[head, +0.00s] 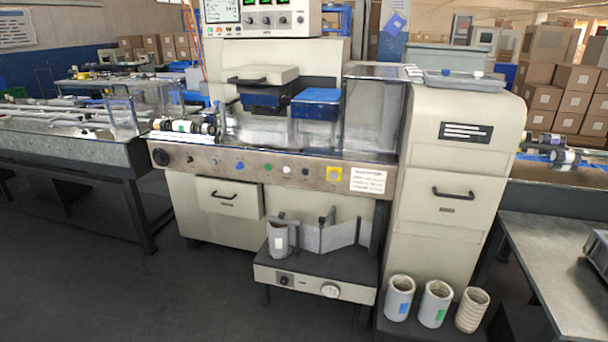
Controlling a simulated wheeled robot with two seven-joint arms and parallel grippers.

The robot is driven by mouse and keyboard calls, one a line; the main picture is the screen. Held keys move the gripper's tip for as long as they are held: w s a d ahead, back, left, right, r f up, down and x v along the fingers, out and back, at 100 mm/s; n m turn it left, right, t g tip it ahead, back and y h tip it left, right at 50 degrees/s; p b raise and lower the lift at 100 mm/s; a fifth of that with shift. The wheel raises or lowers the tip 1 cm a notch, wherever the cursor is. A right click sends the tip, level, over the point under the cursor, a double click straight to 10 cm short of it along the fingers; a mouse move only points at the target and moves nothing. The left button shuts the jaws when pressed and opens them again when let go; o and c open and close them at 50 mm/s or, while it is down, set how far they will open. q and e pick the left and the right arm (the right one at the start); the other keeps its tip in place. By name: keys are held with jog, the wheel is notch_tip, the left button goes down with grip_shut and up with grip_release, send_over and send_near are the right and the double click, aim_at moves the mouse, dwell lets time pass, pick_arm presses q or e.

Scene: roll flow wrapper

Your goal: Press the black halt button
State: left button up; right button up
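The flow wrapper's metal control strip (225,170) runs across the machine's front. A large round black control (160,157) sits at its left end. I cannot tell from here which black one is the halt button, as labels are too small to read. Neither of my grippers is in the head view, and nothing covers the strip.
A low unit (315,278) with a dial stands below the strip. Rolls (398,297) stand on a dark base at the lower right. A conveyor table (70,150) is at the left and a grey table (560,255) at the right. The floor at front left is clear.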

pick_arm(q)
jog(key=shift+s+d+r, duration=0.1)
jog(key=shift+s+d, duration=0.1)
jog(key=shift+s, duration=0.35)
jog(key=shift+s+d, duration=0.1)
jog(key=shift+s, duration=0.15)
jog(key=shift+c, duration=1)
jog(key=shift+w, duration=0.1)
grip_shut()
jog(key=shift+w, duration=0.5)
jog(key=shift+s, duration=0.25)
jog(key=shift+s, duration=0.25)
jog(key=shift+w, duration=0.15)
